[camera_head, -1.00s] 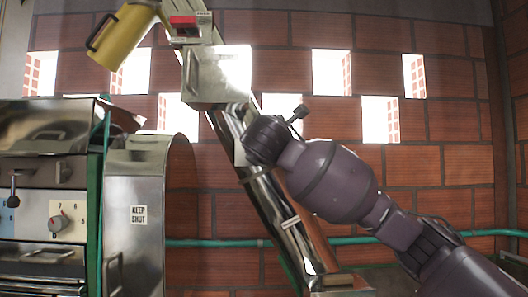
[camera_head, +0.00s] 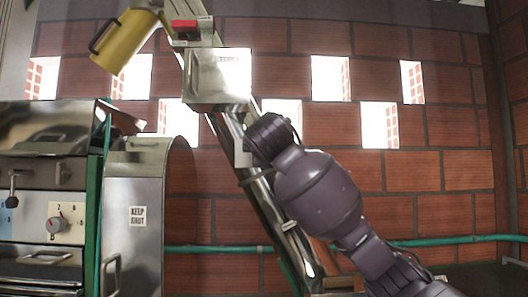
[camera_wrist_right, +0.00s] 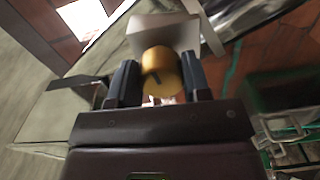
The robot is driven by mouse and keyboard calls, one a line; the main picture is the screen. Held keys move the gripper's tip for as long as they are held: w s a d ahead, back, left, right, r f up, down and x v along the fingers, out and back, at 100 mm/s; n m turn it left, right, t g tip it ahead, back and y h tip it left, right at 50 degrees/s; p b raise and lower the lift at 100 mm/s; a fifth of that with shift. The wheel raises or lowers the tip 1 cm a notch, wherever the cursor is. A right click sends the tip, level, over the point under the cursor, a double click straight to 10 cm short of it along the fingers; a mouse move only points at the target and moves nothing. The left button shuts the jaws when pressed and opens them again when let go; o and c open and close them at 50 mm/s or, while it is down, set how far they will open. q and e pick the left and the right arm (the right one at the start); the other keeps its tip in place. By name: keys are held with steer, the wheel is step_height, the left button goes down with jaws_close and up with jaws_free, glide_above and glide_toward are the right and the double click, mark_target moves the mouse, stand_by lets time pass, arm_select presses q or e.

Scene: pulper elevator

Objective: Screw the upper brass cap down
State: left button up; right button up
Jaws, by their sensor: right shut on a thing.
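A round brass cap (camera_wrist_right: 161,62) with a dark line on its face sits between the two fingers of my right gripper (camera_wrist_right: 158,78) in the right wrist view. The fingers touch it on both sides and are shut on it. A pale metal block (camera_wrist_right: 160,35) lies right behind the cap. In the head view my right wrist reaches the inclined steel tube (camera_head: 260,190) just below a shiny steel box (camera_head: 218,76); the fingers and cap are hidden there. I cannot tell how far the cap is screwed down. My left gripper is not in view.
A yellow bucket-like part (camera_head: 124,42) and a red switch (camera_head: 185,25) are at the tube's upper end. A steel cabinet (camera_head: 136,225) marked "KEEP SHUT" and a dial panel (camera_head: 58,222) stand left. A green pipe (camera_head: 440,241) runs along the brick wall.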

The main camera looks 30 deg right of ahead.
steer(key=m, duration=0.6)
steer(key=shift+f+b, duration=0.15)
steer(key=shift+b, duration=0.15)
steer(key=m, duration=0.6)
steer(key=shift+a+f+m+y, duration=0.1)
steer(key=shift+a+m+y, duration=0.05)
steer(key=shift+m+y, duration=0.15)
steer(key=m, duration=0.4)
steer(key=shift+w, duration=0.1)
steer(key=m, duration=0.5)
steer(key=shift+a+t+p, duration=0.1)
steer(key=shift+t+p, duration=0.2)
steer(key=m, duration=0.3)
steer(key=shift+m+p, duration=0.35)
steer(key=shift+m, duration=0.25)
steer(key=o, duration=0.9)
steer(key=shift+o, duration=0.2)
